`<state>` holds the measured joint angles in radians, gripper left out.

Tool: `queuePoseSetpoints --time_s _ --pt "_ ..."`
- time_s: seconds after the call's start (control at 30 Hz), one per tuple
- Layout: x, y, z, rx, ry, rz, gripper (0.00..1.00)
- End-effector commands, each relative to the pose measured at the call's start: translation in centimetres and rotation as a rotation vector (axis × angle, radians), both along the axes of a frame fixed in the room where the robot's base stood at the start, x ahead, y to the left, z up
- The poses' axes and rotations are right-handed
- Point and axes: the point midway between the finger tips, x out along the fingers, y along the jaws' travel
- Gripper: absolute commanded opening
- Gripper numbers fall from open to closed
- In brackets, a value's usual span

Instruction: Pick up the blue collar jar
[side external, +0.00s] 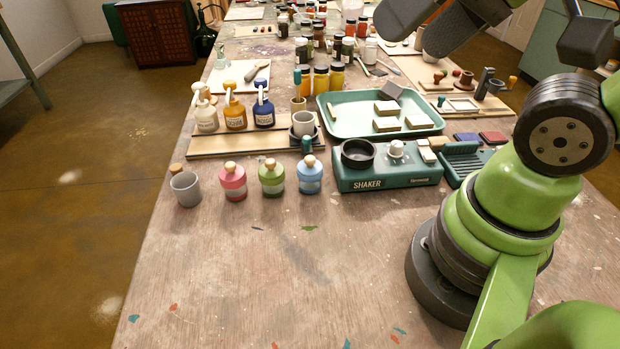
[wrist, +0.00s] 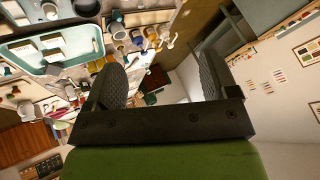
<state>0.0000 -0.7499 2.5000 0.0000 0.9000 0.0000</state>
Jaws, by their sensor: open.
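The blue collar jar (side external: 310,175) stands upright on the bare wooden table, with a pale blue body and a round wooden stopper. It is the rightmost of a row of similar jars, beside a green jar (side external: 271,177) and a pink jar (side external: 232,181). My gripper (wrist: 161,82) is open and empty, its two dark fingers wide apart in the wrist view. In the side view, dark parts of my raised arm are cut off at the top right, well away from the jar. I cannot make out the blue collar jar in the wrist view.
A grey cup (side external: 186,189) stands left of the jars. A teal shaker (side external: 388,177) stands close to the right of the blue one. Behind are a wooden board (side external: 225,142) with bottles and a mint tray (side external: 350,127). The front table is mostly clear, with scattered flakes.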

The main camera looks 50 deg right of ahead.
Motion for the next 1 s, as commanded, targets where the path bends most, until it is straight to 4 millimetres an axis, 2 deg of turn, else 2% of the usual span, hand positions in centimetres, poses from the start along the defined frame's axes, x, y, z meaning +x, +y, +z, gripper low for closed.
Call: queuePoseSetpoints --time_s 0.27,0.37,0.57,0.67,0.8,1.0 --pt "0.4 -0.1 0.0 -0.018 0.011 0.018 0.80" --pt "1.8 -0.3 -0.3 -0.073 0.044 0.076 0.80" --pt "6.9 -1.2 -2.5 -0.264 0.159 0.331 0.80" --pt "9.5 -1.6 -4.6 -0.351 0.220 0.488 0.80" --pt "12.8 -2.3 -8.6 -0.448 0.301 0.722 0.80" --pt "15.6 -3.1 -15.2 -0.526 0.389 1.041 0.80"
